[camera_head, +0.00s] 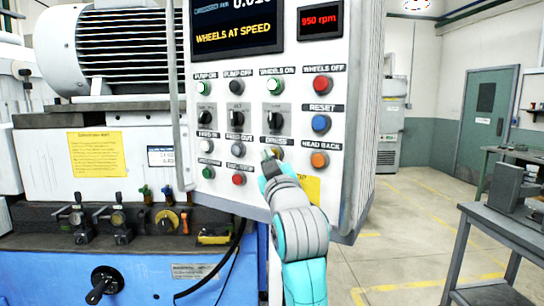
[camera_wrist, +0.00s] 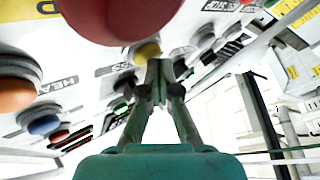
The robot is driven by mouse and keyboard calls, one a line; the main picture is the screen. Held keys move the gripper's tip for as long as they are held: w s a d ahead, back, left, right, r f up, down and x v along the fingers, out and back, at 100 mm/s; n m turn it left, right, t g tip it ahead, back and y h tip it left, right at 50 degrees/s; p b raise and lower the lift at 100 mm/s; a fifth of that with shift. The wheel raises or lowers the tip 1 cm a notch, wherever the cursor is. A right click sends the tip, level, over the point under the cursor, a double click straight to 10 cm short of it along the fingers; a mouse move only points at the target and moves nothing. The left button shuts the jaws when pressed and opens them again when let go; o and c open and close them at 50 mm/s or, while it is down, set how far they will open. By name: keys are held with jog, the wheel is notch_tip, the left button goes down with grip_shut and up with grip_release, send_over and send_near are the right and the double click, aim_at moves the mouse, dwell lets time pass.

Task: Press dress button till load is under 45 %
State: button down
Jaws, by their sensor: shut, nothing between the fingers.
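The grey control panel (camera_head: 222,120) carries rows of labelled buttons. The yellow button (camera_head: 279,152) under the DRESS label is partly hidden by my gripper (camera_head: 268,155). In the wrist view my gripper (camera_wrist: 161,72) is shut and empty, its fingertips at the yellow button (camera_wrist: 148,51). I cannot tell whether they touch it. The upper display (camera_head: 238,28) reads WHEELS AT SPEED, with its top cut off; no load figure shows. A red display (camera_head: 320,19) reads 950 rpm.
An orange HEAD BACK button (camera_head: 319,160) and a blue RESET button (camera_head: 321,124) sit to the right. A red button (camera_head: 238,179) is lower left. A large red knob (camera_wrist: 118,14) is close to the wrist camera. A grey bench (camera_head: 500,225) stands right, with clear floor between.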

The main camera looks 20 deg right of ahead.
jog(key=shift+w+d, duration=0.2)
dwell(0.3)
dwell(0.3)
jog(key=shift+s+a, duration=0.6)
jog(key=shift+a, duration=0.1)
jog(key=s+a, duration=0.1)
jog(key=a, duration=0.1)
jog(key=s+a, duration=0.2)
jog(key=shift+s, duration=0.1)
dwell(0.4)
dwell(0.6)
